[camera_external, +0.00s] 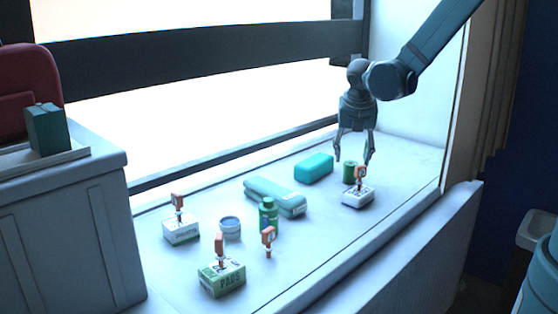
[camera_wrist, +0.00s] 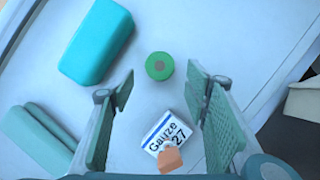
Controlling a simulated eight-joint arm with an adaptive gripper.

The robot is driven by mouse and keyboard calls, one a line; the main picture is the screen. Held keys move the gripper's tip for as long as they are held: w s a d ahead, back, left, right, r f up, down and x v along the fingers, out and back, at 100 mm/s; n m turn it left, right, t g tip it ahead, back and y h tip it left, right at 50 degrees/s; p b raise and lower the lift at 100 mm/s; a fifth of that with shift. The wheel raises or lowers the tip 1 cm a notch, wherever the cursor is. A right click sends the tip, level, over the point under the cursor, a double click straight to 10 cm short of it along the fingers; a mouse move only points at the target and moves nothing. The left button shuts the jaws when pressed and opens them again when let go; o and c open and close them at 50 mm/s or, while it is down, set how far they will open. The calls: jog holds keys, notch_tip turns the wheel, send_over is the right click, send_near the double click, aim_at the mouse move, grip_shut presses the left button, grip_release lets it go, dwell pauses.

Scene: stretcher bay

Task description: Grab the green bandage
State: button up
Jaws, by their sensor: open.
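The green bandage looks to be the small green roll (camera_external: 349,172) standing upright on the white ledge, at the right of the external view. In the wrist view the green roll (camera_wrist: 160,66) is seen from above as a round disc with a dark centre. My gripper (camera_external: 353,160) is open and empty, pointing down above the ledge close to the roll. In the wrist view the roll appears beyond the fingertips of my gripper (camera_wrist: 159,85), between their lines. Nothing is between the fingers, and no contact with the roll shows.
A Gauze box (camera_external: 356,198) with an orange-topped item is right beside the roll; it also shows in the wrist view (camera_wrist: 158,137). A turquoise case (camera_external: 314,168) lies left of the roll. A teal rolled item (camera_external: 275,197), green bottle (camera_external: 268,214) and several boxes stand farther left.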

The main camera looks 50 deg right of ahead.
aim_at(350, 171)
jog(key=shift+f, duration=0.1)
jog(key=shift+x, duration=1.15)
jog(key=shift+b+x, duration=0.3)
jog(key=shift+x, duration=2.3)
jog(key=shift+c, duration=0.3)
jog(key=c, duration=0.9)
